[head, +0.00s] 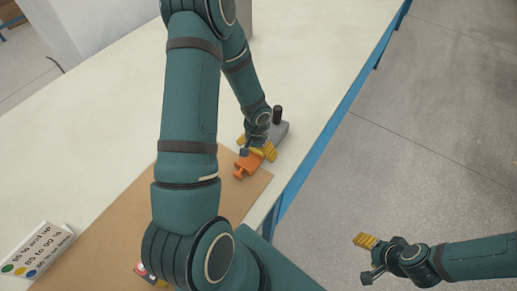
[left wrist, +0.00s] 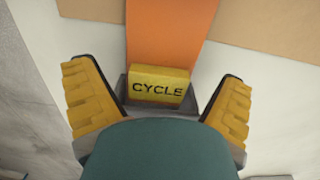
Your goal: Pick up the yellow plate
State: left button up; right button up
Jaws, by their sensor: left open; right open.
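The yellow plate (left wrist: 158,86), marked CYCLE, sits at a grey holder (left wrist: 190,101) beside an orange piece (left wrist: 168,35) in the left wrist view. My left gripper (left wrist: 157,80) is open, with one yellow finger on each side of the plate and a gap on both sides. In the head view my left gripper (head: 262,150) is at the table's right side, by the orange piece (head: 242,166); I cannot tell the plate from the yellow fingers there. My right gripper (head: 367,259) is open and empty, out over the floor.
A grey block (head: 280,131) with a black knob (head: 277,115) stands just beyond my left gripper. A brown mat (head: 120,212) covers the near table. A white sign (head: 36,250) with coloured dots stands at left. The far table (head: 310,40) is clear.

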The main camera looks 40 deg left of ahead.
pick_arm(q)
jog(key=c, duration=1.1)
